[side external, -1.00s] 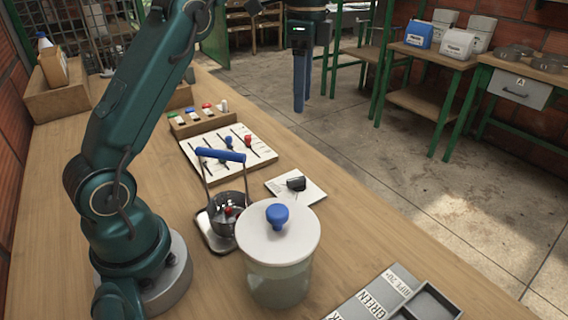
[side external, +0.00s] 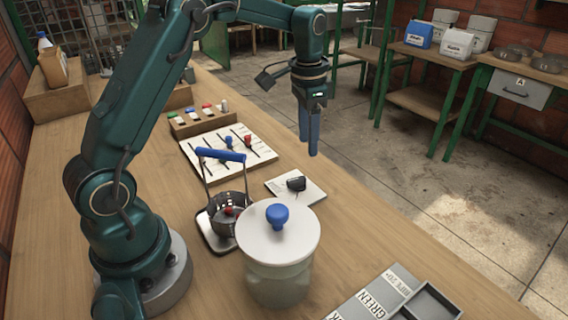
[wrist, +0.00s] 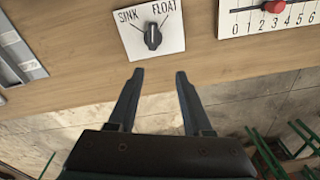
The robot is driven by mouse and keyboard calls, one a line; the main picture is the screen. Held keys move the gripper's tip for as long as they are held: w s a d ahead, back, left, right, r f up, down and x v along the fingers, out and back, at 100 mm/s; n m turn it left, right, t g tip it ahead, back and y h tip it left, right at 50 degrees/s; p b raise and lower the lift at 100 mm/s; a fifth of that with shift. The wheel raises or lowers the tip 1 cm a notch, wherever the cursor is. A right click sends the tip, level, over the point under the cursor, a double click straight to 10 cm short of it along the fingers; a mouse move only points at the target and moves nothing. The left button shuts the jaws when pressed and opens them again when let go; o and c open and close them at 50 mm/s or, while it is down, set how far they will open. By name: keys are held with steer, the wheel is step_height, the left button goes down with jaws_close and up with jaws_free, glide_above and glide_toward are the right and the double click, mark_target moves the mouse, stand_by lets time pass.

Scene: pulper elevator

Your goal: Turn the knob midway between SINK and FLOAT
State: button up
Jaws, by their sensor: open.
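The black knob (wrist: 152,36) sits on a white plate (wrist: 172,45) marked SINK at left and FLOAT at right in the wrist view. Two lines run from the knob toward the labels, and its exact pointing direction is hard to tell. In the side view the knob (side external: 296,184) and its plate (side external: 310,196) lie near the bench's right edge. My gripper (wrist: 157,74) is open and empty, its fingertips apart from the knob. In the side view my gripper (side external: 311,152) hangs fingers down, above and beyond the plate.
A slider board (side external: 262,156) lies behind the plate. A lidded jar (side external: 278,285) with a blue lid knob (side external: 277,215) stands in front. A blue-handled basket (side external: 221,155) stands left of the plate. A grey tray (side external: 432,305) lies at the front right.

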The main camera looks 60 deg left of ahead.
mark_target(299, 178)
steer(key=f, duration=0.1)
steer(key=s+f, duration=0.2)
steer(key=shift+s+d+n+g, duration=0.15)
steer(key=shift+d+n+g, duration=0.1)
steer(key=shift+n+g, duration=0.15)
steer(key=shift+f, duration=2.5)
steer(key=shift+c, duration=0.3)
jaws_close()
